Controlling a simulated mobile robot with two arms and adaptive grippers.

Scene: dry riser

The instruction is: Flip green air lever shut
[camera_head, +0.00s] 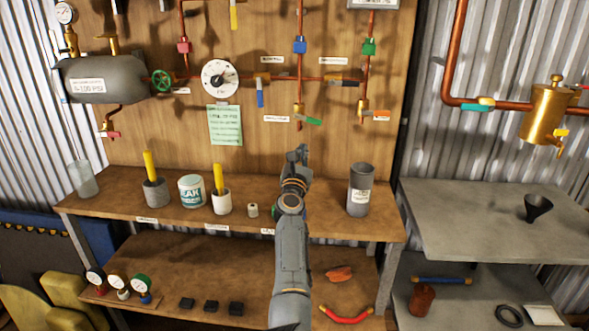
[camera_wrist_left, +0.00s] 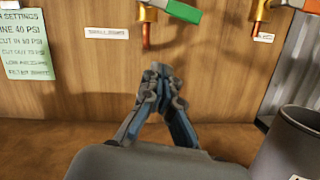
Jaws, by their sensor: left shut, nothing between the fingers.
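A green lever (camera_head: 313,121) sticks out to the right and slightly down from a brass valve (camera_head: 298,110) on the wooden board. In the left wrist view the green lever (camera_wrist_left: 183,11) is at the top edge, partly cut off, above the spout (camera_wrist_left: 146,36). My left gripper (camera_head: 298,151) is below the valve and in front of the board, apart from the lever. Its fingers (camera_wrist_left: 158,72) are closed together with nothing between them. My right gripper is not in view.
A grey cup (camera_head: 361,190) stands right of my arm on the wooden bench (camera_head: 240,229); it also shows in the left wrist view (camera_wrist_left: 299,143). Another brass valve (camera_head: 363,107) with an orange lever is to the right. A blue lever (camera_head: 260,98) hangs to the left.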

